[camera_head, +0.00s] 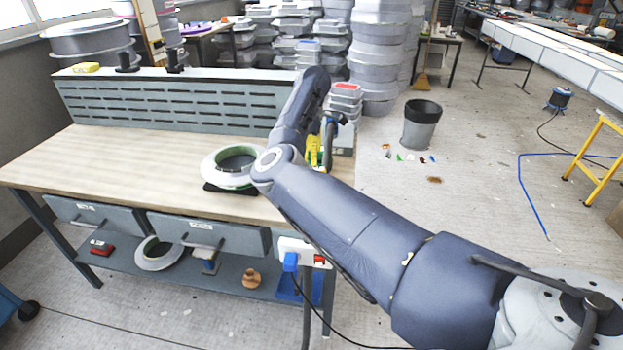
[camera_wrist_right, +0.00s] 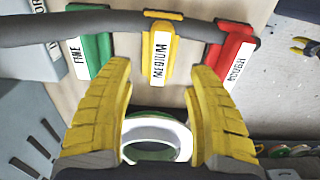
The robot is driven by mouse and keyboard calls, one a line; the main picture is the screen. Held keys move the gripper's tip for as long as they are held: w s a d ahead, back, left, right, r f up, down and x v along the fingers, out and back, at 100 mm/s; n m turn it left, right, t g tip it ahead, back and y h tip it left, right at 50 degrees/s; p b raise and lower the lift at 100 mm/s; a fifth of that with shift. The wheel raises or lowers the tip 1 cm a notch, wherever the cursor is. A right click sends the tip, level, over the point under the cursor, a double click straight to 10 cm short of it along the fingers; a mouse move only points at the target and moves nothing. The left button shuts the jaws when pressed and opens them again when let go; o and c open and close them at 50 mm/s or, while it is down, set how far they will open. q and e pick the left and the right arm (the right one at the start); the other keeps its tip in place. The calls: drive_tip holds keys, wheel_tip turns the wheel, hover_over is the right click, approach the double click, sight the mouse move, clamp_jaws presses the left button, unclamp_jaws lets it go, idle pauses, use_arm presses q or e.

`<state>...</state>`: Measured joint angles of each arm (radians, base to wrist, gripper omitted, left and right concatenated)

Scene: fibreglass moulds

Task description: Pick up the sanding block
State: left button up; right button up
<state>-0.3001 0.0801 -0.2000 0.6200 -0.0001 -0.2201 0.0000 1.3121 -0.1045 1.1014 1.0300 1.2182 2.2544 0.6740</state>
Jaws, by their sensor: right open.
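Three sanding blocks stand side by side in the right wrist view: a green one labelled FINE (camera_wrist_right: 100,50), a yellow one labelled MEDIUM (camera_wrist_right: 159,40) and a red one (camera_wrist_right: 236,35) whose label seems to read ROUGH. My right gripper (camera_wrist_right: 156,75) is open, its yellow ridged fingers pointing at the blocks. The yellow block lies between and just beyond the fingertips, with nothing held. In the head view the right gripper (camera_head: 319,152) is at the right end of the workbench, partly hidden by my arm, and the blocks cannot be made out. My left gripper is not in view.
The workbench (camera_head: 110,160) carries a white-and-green ring mould (camera_head: 213,166) left of my arm. A slotted back panel (camera_head: 180,103) lines its rear. A dark hose or bar (camera_wrist_right: 60,26) crosses by the blocks. A grey bin (camera_head: 420,125) stands on the floor beyond.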

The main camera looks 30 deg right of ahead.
drive_tip(key=shift+f, duration=3.05)
drive_tip(key=shift+c, duration=0.5)
clamp_jaws()
